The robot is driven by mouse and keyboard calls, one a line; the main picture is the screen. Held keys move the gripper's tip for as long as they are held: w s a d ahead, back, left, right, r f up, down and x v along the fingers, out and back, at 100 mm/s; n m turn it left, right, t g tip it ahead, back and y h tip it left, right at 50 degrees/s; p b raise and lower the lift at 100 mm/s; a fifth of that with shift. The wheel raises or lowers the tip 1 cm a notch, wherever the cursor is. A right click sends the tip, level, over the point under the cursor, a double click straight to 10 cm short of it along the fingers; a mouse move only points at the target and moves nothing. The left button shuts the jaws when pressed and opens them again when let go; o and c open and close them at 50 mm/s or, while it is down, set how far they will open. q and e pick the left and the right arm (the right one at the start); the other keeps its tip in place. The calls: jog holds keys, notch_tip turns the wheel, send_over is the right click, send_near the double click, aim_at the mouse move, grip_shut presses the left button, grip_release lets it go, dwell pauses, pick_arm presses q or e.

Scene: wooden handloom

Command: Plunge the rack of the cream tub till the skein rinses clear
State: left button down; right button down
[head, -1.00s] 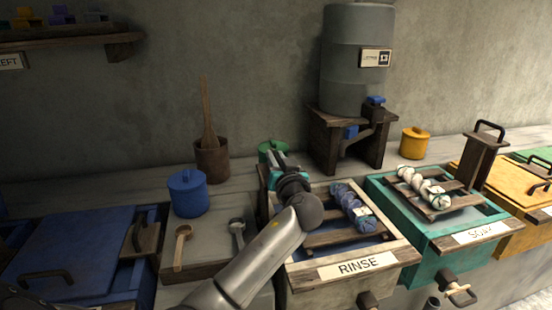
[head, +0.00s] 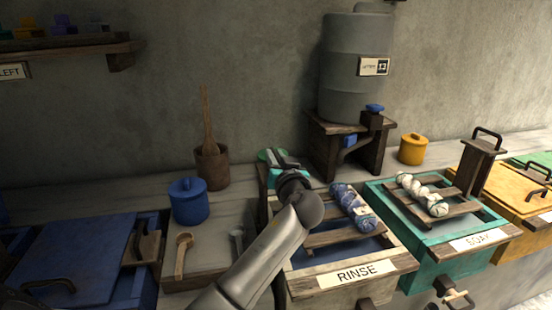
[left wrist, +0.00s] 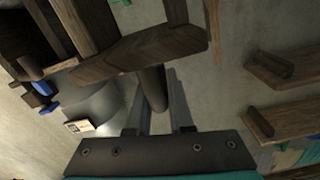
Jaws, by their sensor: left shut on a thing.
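The cream tub (head: 307,283), with its RINSE sign (head: 367,272), stands at the front of the bench. Its slatted wooden rack (head: 322,239) carries a blue-and-white twisted skein (head: 352,208). Blue liquid (head: 348,251) shows below the slats. My left gripper (head: 277,159) is at the tub's back left, above the rack's far end. In the left wrist view its fingers (left wrist: 157,112) are shut around a round dark wooden handle (left wrist: 153,88). In the head view the handle is hidden behind my gripper. My right gripper is not in view.
The teal SOAK tub (head: 424,247) with a white-and-green skein (head: 422,194) stands close on the right. On the left are a blue pot (head: 188,201), a wooden ladle (head: 183,255) and a blue-lidded vat (head: 70,258). A grey tank (head: 354,70) stands behind.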

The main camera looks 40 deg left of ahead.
pick_arm(q)
jog(key=shift+a+r, duration=0.1)
jog(key=shift+r, duration=0.3)
jog(key=c, duration=1.2)
grip_release()
jog(key=o, duration=0.4)
jog(key=shift+f, duration=0.1)
jog(key=shift+c, duration=0.2)
jog(key=shift+s+d+f, duration=0.15)
jog(key=shift+s+d, duration=0.15)
jog(key=shift+d, duration=0.15)
jog(key=p+v, duration=0.1)
jog(key=v, duration=1.3)
jog(key=shift+s+p, duration=0.2)
jog(key=shift+p, duration=0.1)
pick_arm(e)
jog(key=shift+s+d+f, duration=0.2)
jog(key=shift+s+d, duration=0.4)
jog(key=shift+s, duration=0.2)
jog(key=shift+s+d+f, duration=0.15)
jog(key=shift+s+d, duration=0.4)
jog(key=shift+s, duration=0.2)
